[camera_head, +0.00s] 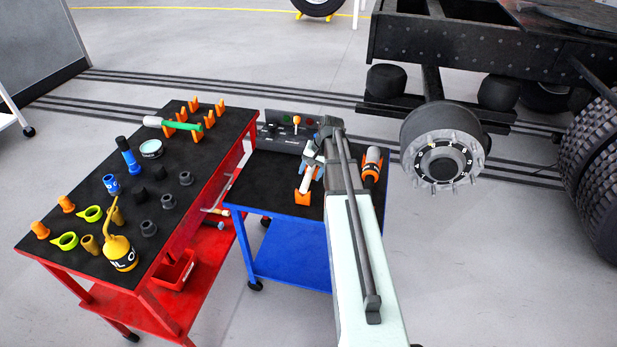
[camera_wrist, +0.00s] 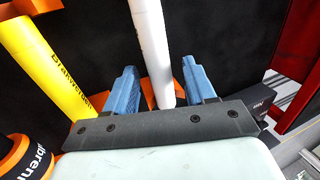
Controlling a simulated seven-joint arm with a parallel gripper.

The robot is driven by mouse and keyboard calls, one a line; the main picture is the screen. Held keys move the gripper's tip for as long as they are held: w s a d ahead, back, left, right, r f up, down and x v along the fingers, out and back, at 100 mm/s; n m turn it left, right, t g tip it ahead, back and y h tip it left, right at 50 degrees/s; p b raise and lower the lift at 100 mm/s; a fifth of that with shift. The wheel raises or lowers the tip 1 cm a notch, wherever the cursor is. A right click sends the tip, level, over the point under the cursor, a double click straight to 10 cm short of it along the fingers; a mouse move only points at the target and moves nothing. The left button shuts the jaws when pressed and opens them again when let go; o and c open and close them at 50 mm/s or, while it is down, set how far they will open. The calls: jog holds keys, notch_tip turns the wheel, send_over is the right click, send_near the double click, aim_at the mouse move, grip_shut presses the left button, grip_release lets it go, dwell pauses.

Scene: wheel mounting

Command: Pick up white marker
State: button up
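My gripper also shows in the head view (camera_head: 317,162), partly hidden by my arm. The marker's lower part is hidden behind the gripper in the wrist view.
An orange and black tool (camera_head: 371,165) is at the blue cart's right. A dark control box (camera_head: 284,140) sits at the back. The red cart (camera_head: 80,220) stands left.

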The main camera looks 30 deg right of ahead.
aim_at(311, 173)
grip_shut()
dwell(0.4)
notch_tip(311, 173, up, 10)
dwell(0.7)
jog(key=c, duration=0.5)
grip_release()
jog(key=shift+c, duration=0.2)
grip_shut()
